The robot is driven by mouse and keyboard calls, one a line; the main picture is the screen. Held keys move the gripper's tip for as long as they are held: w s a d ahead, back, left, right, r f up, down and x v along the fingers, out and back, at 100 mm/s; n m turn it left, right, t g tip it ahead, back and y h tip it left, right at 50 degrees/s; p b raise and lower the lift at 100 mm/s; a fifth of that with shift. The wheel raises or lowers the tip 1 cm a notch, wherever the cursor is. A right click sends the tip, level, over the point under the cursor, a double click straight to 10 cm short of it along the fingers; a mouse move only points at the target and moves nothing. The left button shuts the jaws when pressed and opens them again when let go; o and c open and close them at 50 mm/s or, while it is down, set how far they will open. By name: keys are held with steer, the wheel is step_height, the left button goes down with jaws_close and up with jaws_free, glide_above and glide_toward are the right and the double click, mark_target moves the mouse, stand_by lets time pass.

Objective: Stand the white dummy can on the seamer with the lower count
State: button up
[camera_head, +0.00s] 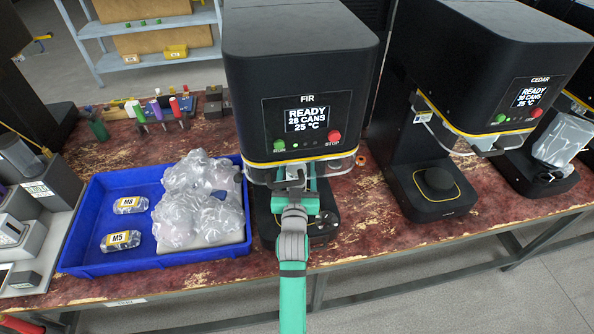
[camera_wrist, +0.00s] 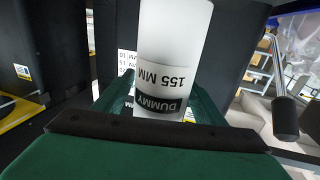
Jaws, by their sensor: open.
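The white dummy can (camera_wrist: 172,45) shows in the wrist view, labelled "155 MM" and "DUMMY", with the lettering upside down. It is between the dark green fingers of my gripper (camera_wrist: 158,105), which is open. What is under the can cannot be made out. In the head view my gripper (camera_head: 292,190) is at the front opening of the FIR seamer (camera_head: 300,60), below its head, and I cannot make out the can there. FIR's display reads READY, what looks like 28 CANS, 25 °C. The CEDAR seamer (camera_head: 470,70), to the right, reads READY, 30 CANS.
A blue tray (camera_head: 95,262) with bagged parts and M8 and M5 packs sits left of FIR. A lever with a black knob (camera_wrist: 285,118) is close by in the wrist view. Another machine with a clear bag stands far right.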

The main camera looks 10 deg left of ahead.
steer(key=shift+r, duration=0.15)
steer(key=s+d+f+h, duration=0.1)
steer(key=s+d+f, duration=0.2)
steer(key=s, duration=0.8)
steer(key=s+d+f+m+g, duration=0.1)
steer(key=s+d+f, duration=0.2)
steer(key=s, duration=0.7)
steer(key=s+d+f+h, duration=0.1)
steer(key=s+d+f, duration=0.25)
steer(key=s, duration=0.75)
steer(key=s+d+r, duration=0.1)
steer(key=s+d, duration=0.1)
steer(key=s, duration=0.6)
steer(key=s+d+r+m+g+h, duration=0.1)
steer(key=s, duration=0.8)
steer(key=shift+s+d, duration=0.25)
steer(key=shift+d, duration=0.1)
